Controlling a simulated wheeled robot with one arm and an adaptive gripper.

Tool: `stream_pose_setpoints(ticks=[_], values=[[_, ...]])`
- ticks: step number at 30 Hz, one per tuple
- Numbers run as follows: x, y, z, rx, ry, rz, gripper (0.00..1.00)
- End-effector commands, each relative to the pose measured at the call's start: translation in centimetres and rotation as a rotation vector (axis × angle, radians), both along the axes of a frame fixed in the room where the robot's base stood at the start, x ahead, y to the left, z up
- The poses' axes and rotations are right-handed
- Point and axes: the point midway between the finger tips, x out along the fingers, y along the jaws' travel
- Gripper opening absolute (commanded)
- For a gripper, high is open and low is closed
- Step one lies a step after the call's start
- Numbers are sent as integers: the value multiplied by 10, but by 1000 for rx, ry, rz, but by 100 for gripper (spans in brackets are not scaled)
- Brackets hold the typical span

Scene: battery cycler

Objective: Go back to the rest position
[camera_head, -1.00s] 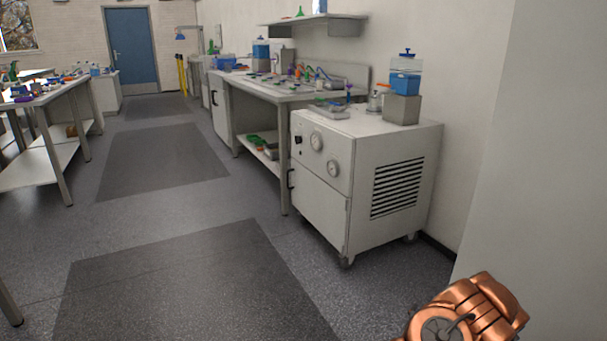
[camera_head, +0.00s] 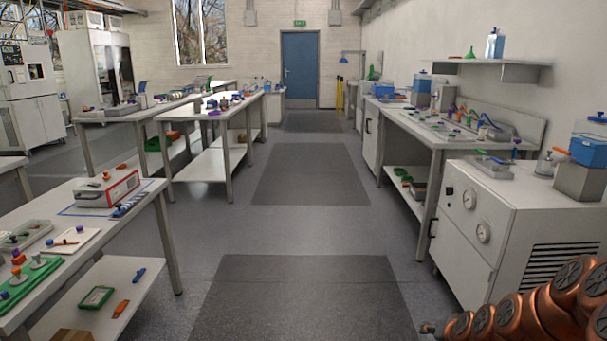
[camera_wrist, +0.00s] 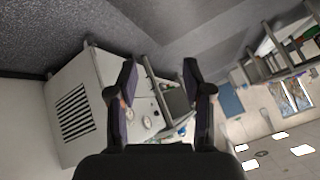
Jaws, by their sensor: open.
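My gripper (camera_wrist: 160,88) shows in the wrist view with its two dark fingers apart and nothing between them. Behind the fingers, the wrist view shows the white wheeled cabinet (camera_wrist: 85,105) tilted, with its vent and gauges. In the head view my copper-coloured arm is at the lower right corner, in front of the cabinet (camera_head: 475,235). My gripper is not visible in the head view.
A grey floor mat (camera_head: 300,300) lies on the clear aisle that runs to a blue door (camera_head: 300,70). A bench with a red-and-white device (camera_head: 108,188) stands at the left. A long bench (camera_head: 425,125) lines the right wall.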

Motion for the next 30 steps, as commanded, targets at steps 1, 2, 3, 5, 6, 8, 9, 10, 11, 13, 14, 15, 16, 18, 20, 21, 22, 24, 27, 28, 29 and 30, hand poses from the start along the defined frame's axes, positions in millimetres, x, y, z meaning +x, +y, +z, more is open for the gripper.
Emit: stream_pose_setpoints(ticks=[1, 2, 3, 5, 6, 8, 9, 10, 11, 13, 14, 15, 16, 18, 20, 21, 22, 24, 27, 28, 29, 30], values=[[-4, 17, 25, -5, 21, 42, 50], [-9, 26, 33, -6, 42, 66, 50], [-15, 38, 43, -8, 66, 96, 50], [-26, 55, 59, -11, 102, 140, 50], [-34, 65, 69, -14, 129, 167, 50], [-46, 80, 84, -21, 167, 208, 50], [-56, 89, 94, -25, 194, 233, 50], [-63, 96, 102, -29, 211, 251, 50], [-70, 103, 109, -33, 232, 269, 50], [-88, 116, 127, -45, 276, 308, 50], [-97, 122, 134, -49, 299, 325, 50], [-107, 128, 144, -54, 324, 344, 50], [-116, 133, 151, -59, 345, 360, 50], [-137, 143, 168, -73, 391, 390, 50], [-155, 151, 183, -83, 430, 416, 50], [-168, 156, 192, -89, 458, 432, 50], [-178, 159, 199, -94, 478, 443, 50], [-201, 166, 215, -107, 525, 467, 50], [-235, 173, 238, -122, 591, 494, 50], [-245, 175, 246, -127, 610, 502, 50], [-256, 176, 253, -131, 631, 508, 50], [-269, 179, 261, -137, 656, 518, 50]])
